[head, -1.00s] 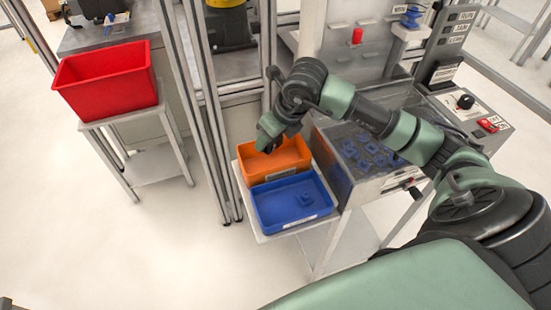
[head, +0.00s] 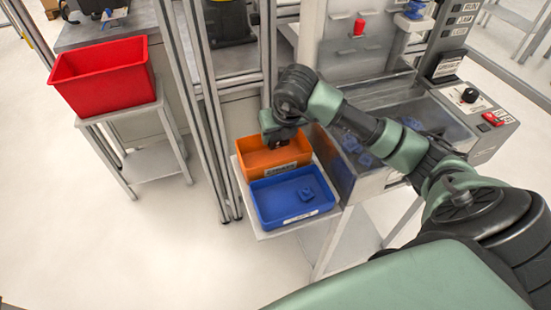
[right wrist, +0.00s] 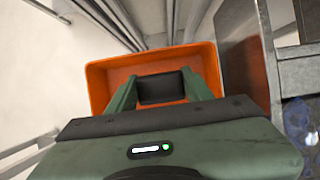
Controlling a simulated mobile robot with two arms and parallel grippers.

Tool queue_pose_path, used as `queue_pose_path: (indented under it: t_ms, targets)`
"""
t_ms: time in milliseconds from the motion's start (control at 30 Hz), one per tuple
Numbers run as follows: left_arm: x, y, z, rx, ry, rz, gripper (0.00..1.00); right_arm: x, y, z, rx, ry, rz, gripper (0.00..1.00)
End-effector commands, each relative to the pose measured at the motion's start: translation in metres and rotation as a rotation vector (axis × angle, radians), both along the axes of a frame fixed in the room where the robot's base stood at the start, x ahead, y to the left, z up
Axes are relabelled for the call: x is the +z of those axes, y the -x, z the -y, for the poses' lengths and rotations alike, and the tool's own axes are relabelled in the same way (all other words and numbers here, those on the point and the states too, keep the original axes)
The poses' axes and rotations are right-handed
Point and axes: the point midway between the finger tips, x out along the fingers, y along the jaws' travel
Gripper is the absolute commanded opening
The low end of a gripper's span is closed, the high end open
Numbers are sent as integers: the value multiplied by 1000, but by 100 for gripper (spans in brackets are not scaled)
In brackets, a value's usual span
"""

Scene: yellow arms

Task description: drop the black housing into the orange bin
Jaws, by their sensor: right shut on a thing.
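The orange bin (head: 255,163) stands on a small table behind a blue bin in the head view. In the right wrist view the orange bin (right wrist: 97,85) lies directly beyond my fingers. My right gripper (head: 281,143) is over the orange bin, pointing down. In the right wrist view my right gripper (right wrist: 160,88) is shut on the black housing (right wrist: 161,88), which sits between the two green fingers. In the head view the housing is hard to tell from the dark gripper. My left gripper is not in view.
The blue bin (head: 265,212) holds a blue part (head: 306,193). A metal tray with blue parts (head: 352,144) stands right of the bins. Metal posts (head: 205,110) rise left of the bins. A red bin (head: 105,82) stands on a separate stand at left.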

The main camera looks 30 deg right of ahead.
Motion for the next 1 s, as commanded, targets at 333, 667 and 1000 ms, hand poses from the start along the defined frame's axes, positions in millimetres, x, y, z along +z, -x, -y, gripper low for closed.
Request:
queue_pose_path:
  t_ms: [333, 667, 1000]
  targets:
    - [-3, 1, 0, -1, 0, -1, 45, -5, 0, 0, 1, 0, 0, 56]
    - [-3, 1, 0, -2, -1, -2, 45, -5, 0, 0, 1, 0, 0, 76]
    - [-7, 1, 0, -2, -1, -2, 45, 28, 13, -3, 3, 0, 6, 76]
